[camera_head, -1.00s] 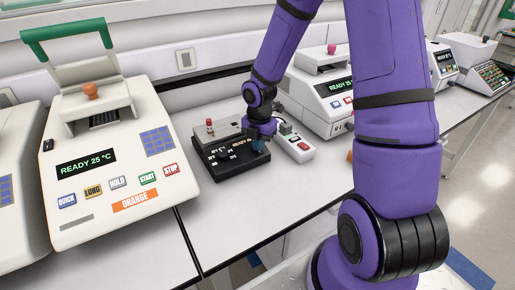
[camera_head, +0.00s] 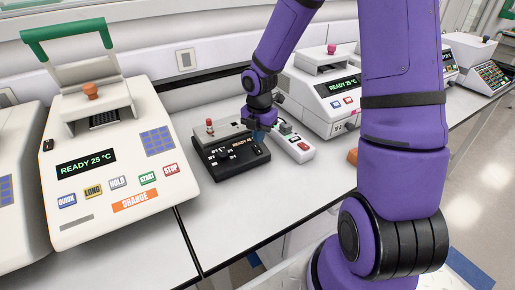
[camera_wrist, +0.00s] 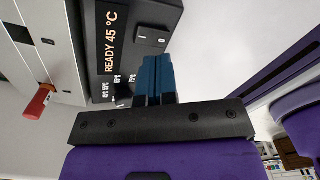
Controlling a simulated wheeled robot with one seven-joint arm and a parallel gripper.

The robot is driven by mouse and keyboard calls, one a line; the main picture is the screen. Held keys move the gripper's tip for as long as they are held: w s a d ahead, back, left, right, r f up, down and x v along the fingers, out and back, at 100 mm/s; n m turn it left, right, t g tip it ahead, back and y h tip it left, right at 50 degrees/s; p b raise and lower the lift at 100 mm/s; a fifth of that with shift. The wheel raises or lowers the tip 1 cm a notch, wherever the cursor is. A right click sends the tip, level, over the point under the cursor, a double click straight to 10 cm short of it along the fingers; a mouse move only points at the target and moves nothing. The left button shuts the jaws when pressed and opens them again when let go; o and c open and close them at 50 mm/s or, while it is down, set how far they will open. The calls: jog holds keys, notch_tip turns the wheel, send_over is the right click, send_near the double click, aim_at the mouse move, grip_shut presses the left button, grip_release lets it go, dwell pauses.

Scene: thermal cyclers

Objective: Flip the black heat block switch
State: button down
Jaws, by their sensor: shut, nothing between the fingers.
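The black heat block (camera_head: 228,168) sits on the bench, with a grey top and a red-capped post. In the wrist view, its front panel (camera_wrist: 101,88) reads READY 45 °C. The black rocker switch (camera_wrist: 152,37), with pale marks, is on this panel beside the display; I cannot tell which side is pressed. My gripper (camera_head: 259,136) is over the block's right end in the head view. In the wrist view, its blue fingers (camera_wrist: 157,62) are shut and empty, their tips just below the switch in the picture. Whether they touch the panel is unclear.
A white power-strip-like box with red buttons (camera_head: 298,148) lies just right of the block. A large ORANGE thermal cycler (camera_head: 110,190) stands left, another white cycler (camera_head: 322,100) behind right. A dark knob (camera_wrist: 123,92) is near the fingers. Bench in front is clear.

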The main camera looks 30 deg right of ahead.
aim_at(259, 151)
jog(key=shift+r, duration=1.65)
jog(key=s+a+r+m+t+h, duration=0.1)
jog(key=s+r+m, duration=0.45)
jog(key=r, duration=0.25)
jog(key=s+a+r+m+t+h, duration=0.1)
jog(key=s+r+m, duration=0.3)
jog(key=r+m, duration=0.4)
jog(key=s+a+r+m+t+y, duration=0.1)
jog(key=s+r+m, duration=0.3)
jog(key=s, duration=0.3)
jog(key=s+a+r+m+t+y, duration=0.1)
jog(key=s+r+m+t, duration=0.1)
jog(key=s+r+m, duration=0.2)
jog(key=s+m, duration=0.2)
jog(key=s, duration=0.1)
jog(key=shift+r, duration=0.2)
jog(key=shift+m, duration=0.35)
